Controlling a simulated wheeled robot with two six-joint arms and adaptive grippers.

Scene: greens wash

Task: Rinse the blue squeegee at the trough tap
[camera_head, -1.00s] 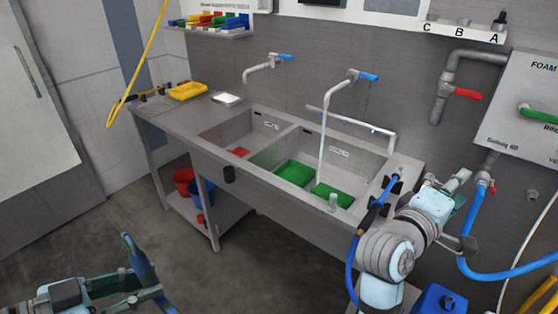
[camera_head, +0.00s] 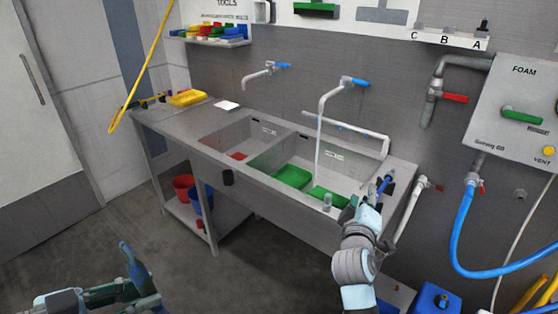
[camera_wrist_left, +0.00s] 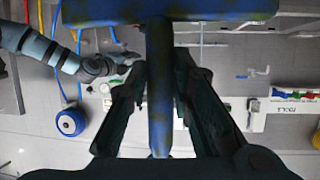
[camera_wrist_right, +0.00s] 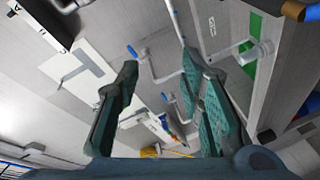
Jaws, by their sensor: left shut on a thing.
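The blue squeegee (camera_head: 131,262) is in my left gripper (camera_head: 140,291) at the lower left of the head view, well away from the trough. In the left wrist view its handle (camera_wrist_left: 160,95) stands between the shut fingers, and its wide head (camera_wrist_left: 165,10) crosses the top. Dark blotches cover its blue surface. The trough tap (camera_head: 335,95) with a blue lever has a thin white stream falling from its spout into the right basin. My right gripper (camera_head: 366,207) is by the trough's right end. In the right wrist view its fingers are apart and empty.
Green trays (camera_head: 291,177) lie in the trough (camera_head: 262,187). A second tap (camera_head: 262,73) stands to the left. A clear cup (camera_head: 327,202) is on the front rim. A blue hose (camera_head: 461,225) hangs at the right. The floor between the left gripper and trough is clear.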

